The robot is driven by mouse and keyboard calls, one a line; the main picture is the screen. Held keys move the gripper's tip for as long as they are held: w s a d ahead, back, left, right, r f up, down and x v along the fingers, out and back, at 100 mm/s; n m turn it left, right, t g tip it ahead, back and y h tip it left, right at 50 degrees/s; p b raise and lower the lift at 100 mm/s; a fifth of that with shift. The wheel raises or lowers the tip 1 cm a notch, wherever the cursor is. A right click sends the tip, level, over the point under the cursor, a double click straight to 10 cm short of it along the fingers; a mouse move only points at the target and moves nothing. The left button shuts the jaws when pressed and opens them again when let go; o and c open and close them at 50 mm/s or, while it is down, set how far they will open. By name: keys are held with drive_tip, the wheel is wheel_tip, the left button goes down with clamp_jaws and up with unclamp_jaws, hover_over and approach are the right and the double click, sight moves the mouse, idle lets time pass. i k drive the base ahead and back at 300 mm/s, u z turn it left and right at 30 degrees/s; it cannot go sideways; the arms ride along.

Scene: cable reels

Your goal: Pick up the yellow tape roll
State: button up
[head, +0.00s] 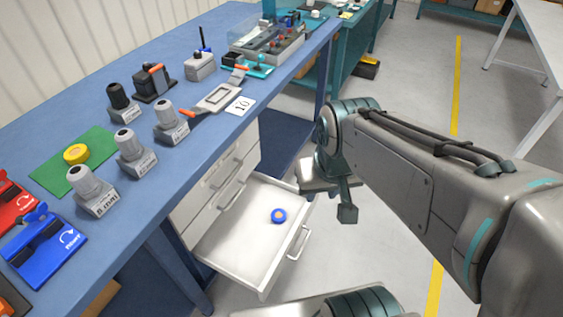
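The yellow tape roll (76,153) lies flat on a green mat (50,178) on the blue workbench, at the left of the head view. My gripper (337,205) hangs beyond the bench's right side, beside the open drawer and well away from the yellow roll. One finger-like part shows pointing down, and the rest is hidden by my arm, so its opening is unclear. I see nothing held in it.
Blue (45,245) and red (14,205) tools lie in front. An open white drawer (225,245) juts out from under the bench, with a blue tape roll (279,215) inside.

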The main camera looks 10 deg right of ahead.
sight(76, 154)
drive_tip(key=u, duration=1.8)
drive_tip(key=i, duration=0.9)
drive_tip(key=z, duration=0.45)
